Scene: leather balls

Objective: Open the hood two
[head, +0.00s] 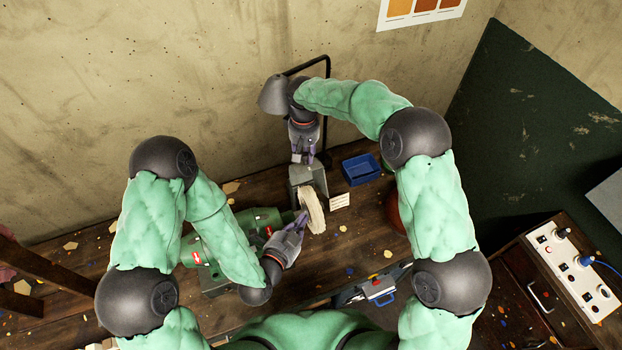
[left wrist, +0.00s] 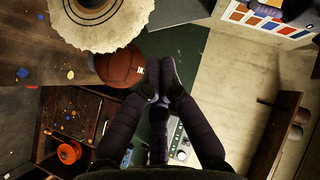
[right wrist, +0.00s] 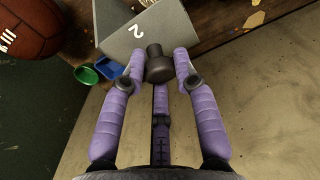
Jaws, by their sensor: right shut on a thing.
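Hood two (right wrist: 147,28) is a grey metal box with a white 2 on it and a dark round knob (right wrist: 158,66). In the head view the hood (head: 309,176) sits at the back of the bench, behind the pale buffing wheel (head: 312,209). My right gripper (right wrist: 159,72) is shut on the knob, with a finger on each side. It also shows in the head view (head: 303,157), partly covering the hood. My left gripper (head: 300,222) is shut and empty beside the wheel; its fingertips meet in the left wrist view (left wrist: 160,70).
A green machine (head: 232,236) carries the wheel. A blue bin (head: 361,169) and a white card (head: 340,200) stand right of the hood. A brown leather ball (left wrist: 121,68) lies near the bench edge. A grey lamp (head: 273,96) stands behind.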

